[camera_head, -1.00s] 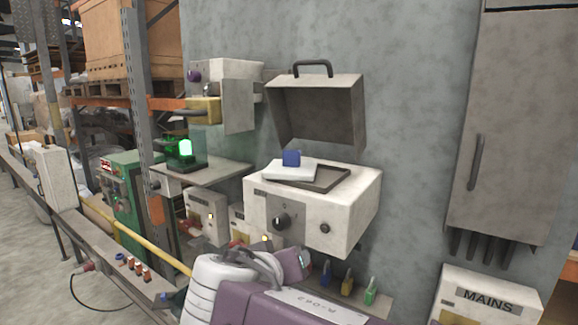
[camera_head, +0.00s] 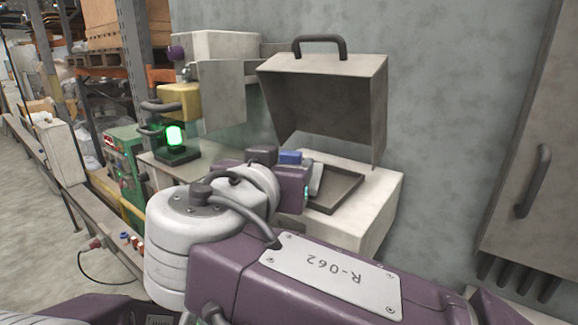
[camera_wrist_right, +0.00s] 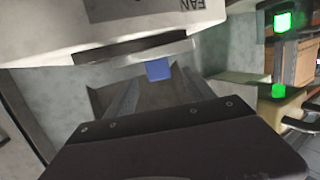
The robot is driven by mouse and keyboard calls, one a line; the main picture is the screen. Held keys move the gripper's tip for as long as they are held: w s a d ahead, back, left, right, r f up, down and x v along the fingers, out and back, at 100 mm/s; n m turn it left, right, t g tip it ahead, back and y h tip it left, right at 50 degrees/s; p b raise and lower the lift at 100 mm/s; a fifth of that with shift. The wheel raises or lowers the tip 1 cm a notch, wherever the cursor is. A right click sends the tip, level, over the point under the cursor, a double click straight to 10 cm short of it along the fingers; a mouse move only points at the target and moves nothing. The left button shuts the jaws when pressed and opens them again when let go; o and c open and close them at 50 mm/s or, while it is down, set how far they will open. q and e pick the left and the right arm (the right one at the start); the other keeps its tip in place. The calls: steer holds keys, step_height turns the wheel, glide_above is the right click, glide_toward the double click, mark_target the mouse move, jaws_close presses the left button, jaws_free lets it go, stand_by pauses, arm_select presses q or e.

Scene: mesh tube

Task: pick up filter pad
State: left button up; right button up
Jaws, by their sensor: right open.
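My left gripper is not in view.
A raised grey hood (camera_head: 325,100) with a dark handle hangs above and behind the box. A shelf with a green lamp (camera_head: 174,137) and a yellow block (camera_head: 180,101) is to the left. A grey cabinet (camera_head: 530,130) is on the right wall.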

mark_target(289, 159)
steer(key=x, duration=0.4)
steer(key=shift+d+r+p, duration=0.1)
steer(key=shift+d+p, duration=0.05)
steer(key=shift+p, duration=0.25)
steer(key=p+x, duration=0.3)
steer(key=shift+w+d+r, duration=0.1)
steer(key=shift+w+d, duration=0.05)
steer(key=shift+w, duration=0.4)
steer(key=shift+s+f, duration=0.2)
steer(key=shift+f, duration=0.1)
steer(key=shift+w+f, duration=0.15)
steer(key=shift+w, duration=0.2)
steer(key=c, duration=0.9)
steer(key=shift+w, duration=0.1)
jaws_close()
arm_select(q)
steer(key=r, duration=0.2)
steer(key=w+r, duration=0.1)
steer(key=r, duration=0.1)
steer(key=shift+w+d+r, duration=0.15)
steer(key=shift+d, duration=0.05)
